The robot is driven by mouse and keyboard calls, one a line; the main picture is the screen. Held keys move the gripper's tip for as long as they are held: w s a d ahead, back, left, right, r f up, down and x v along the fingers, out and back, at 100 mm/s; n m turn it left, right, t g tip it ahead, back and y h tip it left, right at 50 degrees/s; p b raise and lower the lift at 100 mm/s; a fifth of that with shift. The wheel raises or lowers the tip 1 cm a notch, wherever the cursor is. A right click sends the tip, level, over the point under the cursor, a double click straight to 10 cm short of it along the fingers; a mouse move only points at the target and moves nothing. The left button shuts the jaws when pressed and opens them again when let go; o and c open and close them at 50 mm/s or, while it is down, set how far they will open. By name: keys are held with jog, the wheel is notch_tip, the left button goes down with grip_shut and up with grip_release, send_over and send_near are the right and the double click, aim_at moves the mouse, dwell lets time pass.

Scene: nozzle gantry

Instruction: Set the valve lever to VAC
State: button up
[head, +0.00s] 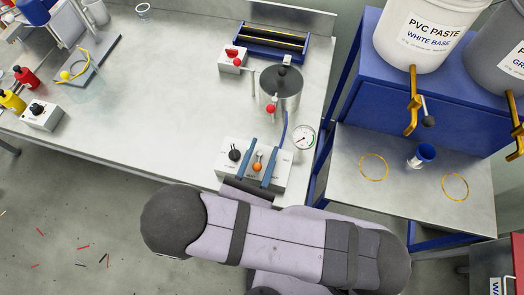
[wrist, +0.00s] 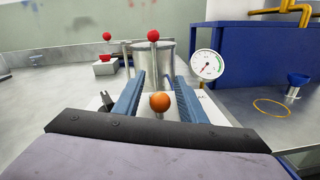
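A white control box (head: 283,180) stands at the table's front edge. From it rises a lever with an orange ball knob (head: 257,166), with small lettering by its base that I cannot read. My gripper (head: 266,146) is over the box with its two blue fingers apart. In the wrist view the orange knob (wrist: 160,102) shows between the fingers (wrist: 160,76), with a visible gap on each side. The gripper is open and appears empty. Which setting the lever stands at cannot be told.
A black knob (head: 235,154) is left of the fingers on the same box. Behind stand a metal pot (head: 281,91) with a red-knobbed part, a gauge (head: 303,137), and a red-switch box (head: 232,61). A blue stand (head: 456,95) with buckets is right. The table's middle is clear.

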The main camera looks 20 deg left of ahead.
aim_at(251, 178)
jog(key=s, duration=0.2)
jog(key=s+b, duration=0.1)
jog(key=s, duration=0.1)
jog(key=s+b, duration=0.1)
jog(key=s, duration=0.1)
jog(key=shift+a, duration=0.25)
jog(key=shift+s, duration=0.65)
jog(key=shift+b, duration=0.4)
jog(key=m+h, duration=0.1)
jog(key=m+h+b, duration=0.1)
jog(key=a+h+b, duration=0.1)
jog(key=h, duration=0.1)
jog(key=shift+w+f+m+g, duration=0.15)
jog(key=shift+f+m+g, duration=0.15)
jog(key=shift+f+m, duration=0.1)
jog(key=h, duration=0.1)
jog(key=m+g+h+b, duration=0.1)
jog(key=shift+a+r+m+h, duration=0.2)
jog(key=shift+r+m+h, duration=0.05)
jog(key=shift+m+h, duration=0.05)
jog(key=shift+w+d+r, duration=0.15)
jog(key=shift+w+d, duration=0.1)
jog(key=shift+w, duration=0.1)
jog(key=shift+p+x, duration=1.3)
jog(key=shift+x, duration=1.95)
